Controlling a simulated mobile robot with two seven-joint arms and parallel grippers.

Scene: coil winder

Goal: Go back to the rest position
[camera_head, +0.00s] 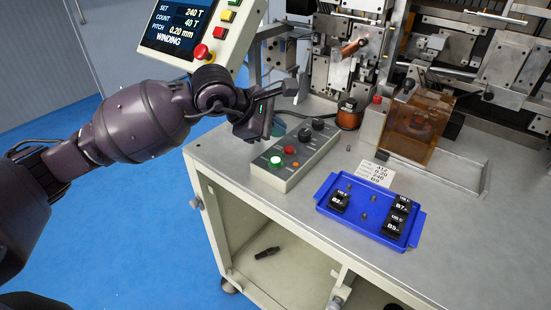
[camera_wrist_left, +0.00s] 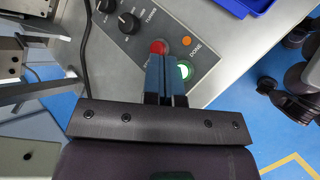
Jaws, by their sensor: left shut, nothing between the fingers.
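My left gripper (camera_head: 277,129) is shut and empty, held at the left end of the control box (camera_head: 303,151). In the left wrist view its two dark blue fingers (camera_wrist_left: 167,75) lie together, their tips showing between the red button (camera_wrist_left: 158,47) and the lit green button (camera_wrist_left: 184,70). The gap between the fingertips and the box cannot be judged exactly. The green button (camera_head: 275,160) is uncovered in the head view. My right gripper is in neither view.
The winding machine (camera_head: 420,60) fills the back. A blue tray (camera_head: 334,208) with black labelled parts and a white card (camera_head: 376,174) lie on the bench (camera_head: 240,165). Blue floor is open at left.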

